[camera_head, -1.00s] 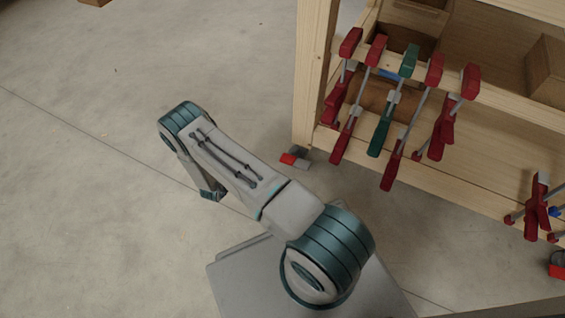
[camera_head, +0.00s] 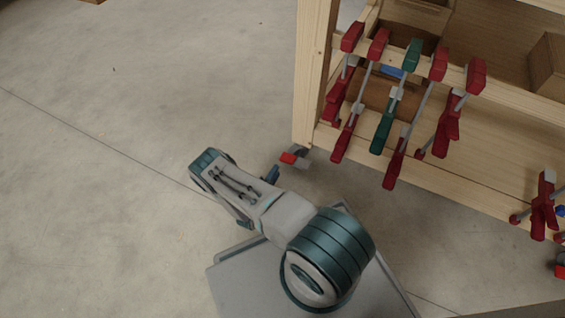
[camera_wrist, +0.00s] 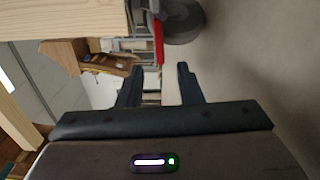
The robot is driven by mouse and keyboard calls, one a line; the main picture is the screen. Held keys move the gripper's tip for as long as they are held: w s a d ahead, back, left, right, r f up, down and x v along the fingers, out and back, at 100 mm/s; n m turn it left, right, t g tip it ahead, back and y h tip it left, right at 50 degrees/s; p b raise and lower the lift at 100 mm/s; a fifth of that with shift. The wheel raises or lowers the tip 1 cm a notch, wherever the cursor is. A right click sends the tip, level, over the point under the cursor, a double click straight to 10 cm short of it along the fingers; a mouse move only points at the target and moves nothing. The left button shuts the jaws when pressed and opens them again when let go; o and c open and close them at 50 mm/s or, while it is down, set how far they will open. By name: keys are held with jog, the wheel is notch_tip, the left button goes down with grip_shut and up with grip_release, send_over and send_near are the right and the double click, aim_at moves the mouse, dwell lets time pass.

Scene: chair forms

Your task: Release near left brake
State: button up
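The left brake is a red lever (camera_wrist: 157,42) beside a grey caster wheel (camera_wrist: 183,22) in the wrist view, under the wooden frame. In the head view the red brake (camera_head: 288,158) shows at the foot of the rack's left post. My gripper (camera_wrist: 160,82) is open, its two dark fingers apart with nothing between them. The red lever lies beyond the fingertips, apart from them and roughly in line with the gap. In the head view my arm hides most of the gripper; only a small blue-dark part shows beside the brake.
The wooden rack (camera_head: 312,75) stands at the right, with several red clamps and one green clamp (camera_head: 386,120) hanging on its rail. Cardboard boxes (camera_head: 548,68) sit on it. Another red caster part (camera_head: 560,268) shows at the right edge. The concrete floor at left is clear.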

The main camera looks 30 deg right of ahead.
aim_at(282, 161)
jog(key=b+x, duration=0.1)
jog(key=x, duration=0.6)
jog(key=shift+b, duration=0.3)
grip_shut()
